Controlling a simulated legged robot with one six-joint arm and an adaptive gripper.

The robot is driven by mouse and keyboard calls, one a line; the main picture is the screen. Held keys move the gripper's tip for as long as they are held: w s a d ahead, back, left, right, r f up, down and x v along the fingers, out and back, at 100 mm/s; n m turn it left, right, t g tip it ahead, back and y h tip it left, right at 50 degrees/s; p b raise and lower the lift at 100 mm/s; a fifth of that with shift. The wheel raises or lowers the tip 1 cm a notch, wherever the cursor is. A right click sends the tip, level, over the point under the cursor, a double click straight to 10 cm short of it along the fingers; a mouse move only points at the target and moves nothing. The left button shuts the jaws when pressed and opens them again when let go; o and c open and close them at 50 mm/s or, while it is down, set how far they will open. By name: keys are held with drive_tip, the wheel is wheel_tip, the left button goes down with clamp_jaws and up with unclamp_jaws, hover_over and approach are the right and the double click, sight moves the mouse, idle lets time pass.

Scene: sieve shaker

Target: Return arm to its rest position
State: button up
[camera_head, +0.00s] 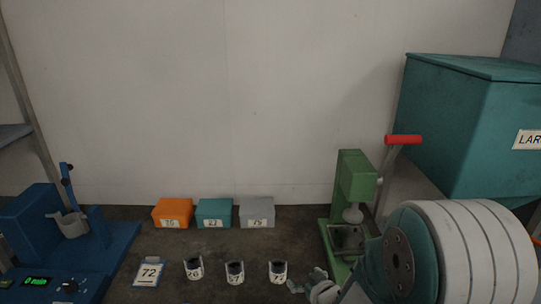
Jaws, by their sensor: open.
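My gripper (303,284) shows at the bottom edge, right of centre, small and dim. Its fingers are apart and nothing shows between them. It is to the right of a small white cup labelled 74 (278,272), and no contact can be made out. The large teal and white rounded links of my own arm fill the lower right and hide part of the bench there.
Two more labelled cups (235,272) (194,268) and a card marked 72 (149,272) stand left. Orange (173,213), teal (214,213) and grey (257,212) boxes stand behind. A green red-handled press (355,180), blue machine (35,225) and large teal bin (460,130) flank them.

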drive_tip(key=s+d+r+m+g+h, duration=0.1)
drive_tip(key=s+d+r+m+h, duration=0.15)
drive_tip(key=r, duration=0.35)
drive_tip(key=s+d+r+m+g+h, duration=0.1)
drive_tip(key=s+d+r+h, duration=0.25)
drive_tip(key=r, duration=0.25)
drive_tip(key=s+r+g, duration=0.2)
drive_tip(key=s+r, duration=0.1)
drive_tip(key=s, duration=0.5)
drive_tip(key=s+r+m+g+y, duration=0.1)
drive_tip(key=s+r+g, duration=0.1)
drive_tip(key=s, duration=0.7)
drive_tip(key=shift+s+a+r, duration=0.15)
drive_tip(key=shift+a+r, duration=0.05)
drive_tip(key=shift+r, duration=0.25)
